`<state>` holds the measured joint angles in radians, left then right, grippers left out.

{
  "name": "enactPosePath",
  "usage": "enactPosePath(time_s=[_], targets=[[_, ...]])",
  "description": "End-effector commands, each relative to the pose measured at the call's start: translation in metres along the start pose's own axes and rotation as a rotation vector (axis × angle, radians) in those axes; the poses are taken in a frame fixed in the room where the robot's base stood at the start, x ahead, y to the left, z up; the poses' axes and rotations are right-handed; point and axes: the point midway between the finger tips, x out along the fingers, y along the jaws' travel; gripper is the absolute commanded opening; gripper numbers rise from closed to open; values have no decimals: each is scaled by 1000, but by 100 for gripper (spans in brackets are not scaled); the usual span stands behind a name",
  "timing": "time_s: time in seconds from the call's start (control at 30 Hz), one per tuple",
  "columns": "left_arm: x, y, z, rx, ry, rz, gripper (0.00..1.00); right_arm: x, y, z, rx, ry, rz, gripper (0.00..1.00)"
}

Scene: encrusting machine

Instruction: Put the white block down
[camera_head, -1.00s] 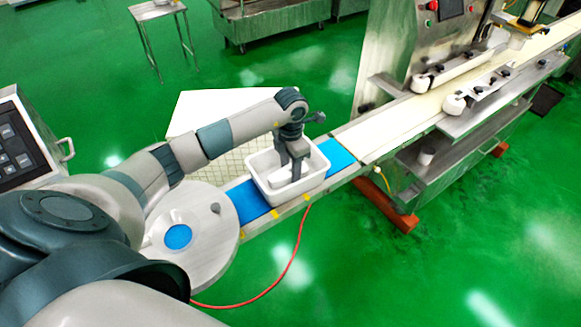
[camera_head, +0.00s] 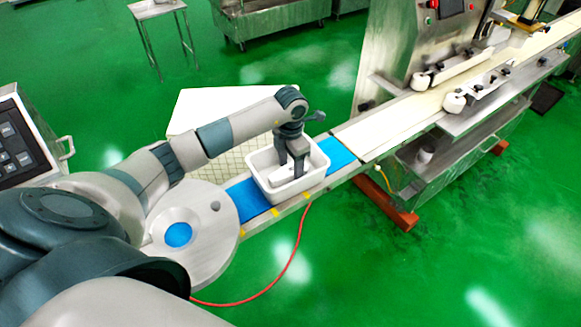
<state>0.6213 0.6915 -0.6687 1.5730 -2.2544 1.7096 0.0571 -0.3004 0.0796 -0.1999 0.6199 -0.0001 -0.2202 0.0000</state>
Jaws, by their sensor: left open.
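The white block (camera_head: 283,178) lies in a white tray (camera_head: 309,187), partly hidden by my left gripper. The tray stands on the blue belt (camera_head: 247,199) of the conveyor. My left gripper (camera_head: 291,172) reaches down into the tray with its fingers open, right at the block. I cannot tell whether a finger touches the block. My right gripper is not in view.
A round metal disc (camera_head: 215,240) with a blue centre is at the belt's near end. A pale conveyor (camera_head: 400,125) runs up to the machine at the upper right. A white-topped table (camera_head: 215,103) stands behind my left arm. A red hose (camera_head: 290,262) lies on the green floor.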

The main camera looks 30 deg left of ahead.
Motion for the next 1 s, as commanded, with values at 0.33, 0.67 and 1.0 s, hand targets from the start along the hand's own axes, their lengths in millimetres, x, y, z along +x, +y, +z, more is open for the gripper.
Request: enactPosePath(time_s=[0.33, 0.67, 1.0], targets=[[-45, 1, 1, 2, -6, 4, 58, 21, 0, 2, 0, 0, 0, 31], [-101, 1, 1, 1, -4, 2, 58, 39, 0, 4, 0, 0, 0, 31], [-120, 0, 0, 1, -1, 0, 58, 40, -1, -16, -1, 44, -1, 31]])
